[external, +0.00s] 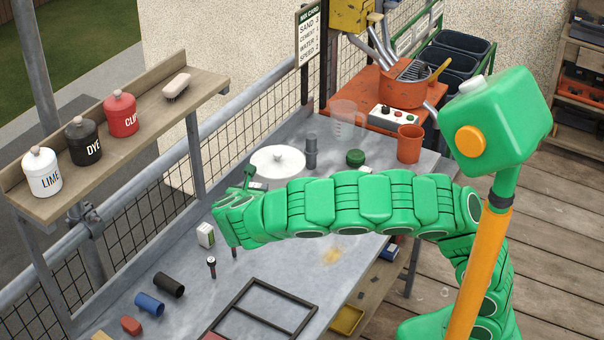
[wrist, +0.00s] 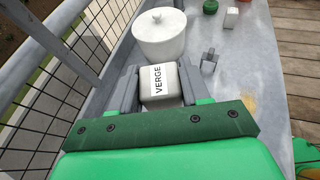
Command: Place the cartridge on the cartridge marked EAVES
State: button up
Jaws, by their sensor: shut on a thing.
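My gripper (wrist: 159,78) is shut on a white block-shaped cartridge (wrist: 160,92), whose label reads VERGE, with one grey finger on each side of it. In the external view my gripper (external: 240,196) is over the left part of the bench, in front of the white lid. A small white cartridge-like block (external: 206,235) stands on the bench near the rail; its marking is too small to read. Another white block (wrist: 232,18) shows at the far right in the wrist view, with no readable label. I cannot make out the word EAVES in either view.
A white lidded pot (wrist: 160,34) is just ahead of my gripper. Black and blue cylinders (external: 158,292) and a dark frame (external: 262,312) lie at the front of the bench. A mesh rail (external: 230,120) borders the left side.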

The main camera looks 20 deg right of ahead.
jog(key=a, duration=0.4)
send_over(205, 227)
jog(key=shift+y, duration=0.4)
jog(key=shift+f, duration=6.35)
jog(key=shift+f, duration=0.1)
jog(key=o, duration=1.1)
